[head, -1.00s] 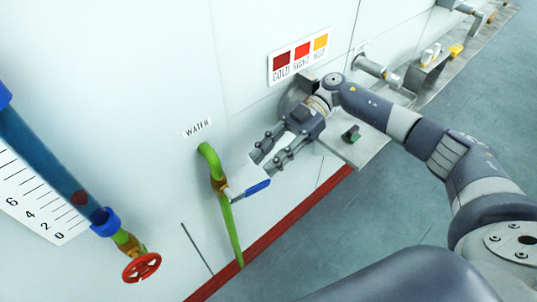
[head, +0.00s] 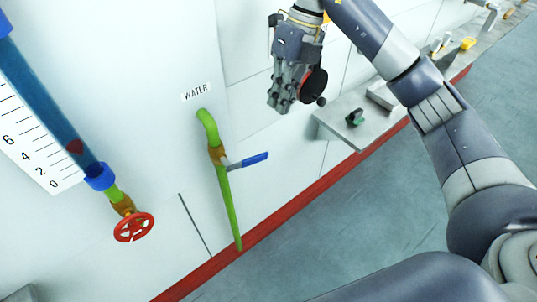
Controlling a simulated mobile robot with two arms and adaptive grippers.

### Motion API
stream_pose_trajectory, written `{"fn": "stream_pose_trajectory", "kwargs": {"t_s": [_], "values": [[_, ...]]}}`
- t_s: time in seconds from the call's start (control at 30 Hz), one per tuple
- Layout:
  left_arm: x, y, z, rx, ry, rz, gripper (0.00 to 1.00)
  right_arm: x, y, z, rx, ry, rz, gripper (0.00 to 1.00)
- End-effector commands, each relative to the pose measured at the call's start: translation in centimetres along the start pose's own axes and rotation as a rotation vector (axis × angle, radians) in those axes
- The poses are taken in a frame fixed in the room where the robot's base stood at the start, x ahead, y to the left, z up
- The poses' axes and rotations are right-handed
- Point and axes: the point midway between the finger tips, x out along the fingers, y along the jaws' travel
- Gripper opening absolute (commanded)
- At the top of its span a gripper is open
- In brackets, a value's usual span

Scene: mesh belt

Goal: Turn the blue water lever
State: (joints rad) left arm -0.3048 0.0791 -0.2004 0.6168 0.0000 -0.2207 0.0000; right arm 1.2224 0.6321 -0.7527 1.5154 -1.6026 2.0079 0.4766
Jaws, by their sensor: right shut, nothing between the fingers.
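The blue water lever (head: 254,160) sticks out to the right from a brass valve (head: 216,154) on a green pipe (head: 229,205), under a "WATER" label (head: 197,92) on the white wall. The lever tilts slightly up toward its tip. My right gripper (head: 284,105) is above and to the right of the lever, apart from it, with its fingers pointing down. It is shut and empty. My left gripper is not in view.
A blue tube with a scale (head: 45,115) and a red handwheel (head: 134,227) are at the left. A metal shelf (head: 350,112) with a small green-black object (head: 355,117) juts from the wall at the right. The space around the lever is clear.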

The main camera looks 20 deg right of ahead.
Motion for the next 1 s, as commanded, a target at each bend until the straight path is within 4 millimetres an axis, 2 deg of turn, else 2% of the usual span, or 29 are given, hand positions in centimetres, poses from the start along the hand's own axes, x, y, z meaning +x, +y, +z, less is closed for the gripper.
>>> {"fn": "stream_pose_trajectory", "kwargs": {"t_s": [0.17, 0.5, 0.7, 0.83, 1.0], "values": [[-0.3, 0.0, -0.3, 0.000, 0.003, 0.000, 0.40, 1.7, 0.0, -0.1, -0.008, 0.004, -0.003, 0.00], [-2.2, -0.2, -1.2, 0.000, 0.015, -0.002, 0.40, 8.6, 0.1, -0.1, -0.004, 0.006, 0.000, 0.00], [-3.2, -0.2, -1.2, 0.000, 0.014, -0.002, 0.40, 11.9, 0.1, -0.1, -0.004, 0.004, 0.001, 0.00], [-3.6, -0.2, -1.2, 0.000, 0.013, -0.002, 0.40, 13.2, 0.1, -0.1, -0.004, 0.003, 0.000, 0.00], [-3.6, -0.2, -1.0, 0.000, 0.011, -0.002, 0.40, 13.8, 0.0, 0.0, -0.004, -0.001, -0.002, 0.00]]}}
